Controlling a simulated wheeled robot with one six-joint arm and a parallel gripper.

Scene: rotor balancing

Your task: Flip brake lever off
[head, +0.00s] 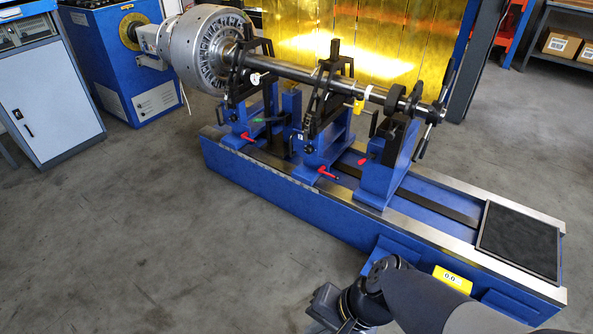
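No lever is labelled, so I cannot tell which one is the brake lever. Low on the blue pedestals of the balancing machine are a left red lever (247,137), a right red lever (327,173) and a small red knob (362,161). A green handle (266,120) sits by the left pedestal. The left and right red levers point out to the right, roughly level. Part of my arm shows at the bottom right, well in front of the levers and apart from them. I do not see my gripper's fingers.
A silver rotor (205,50) with a long shaft (300,74) lies across the pedestals. The blue machine bed (270,188) has a black mat (517,240) at its right end. A grey cabinet (45,100) stands left. Bare floor (150,235) lies in front.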

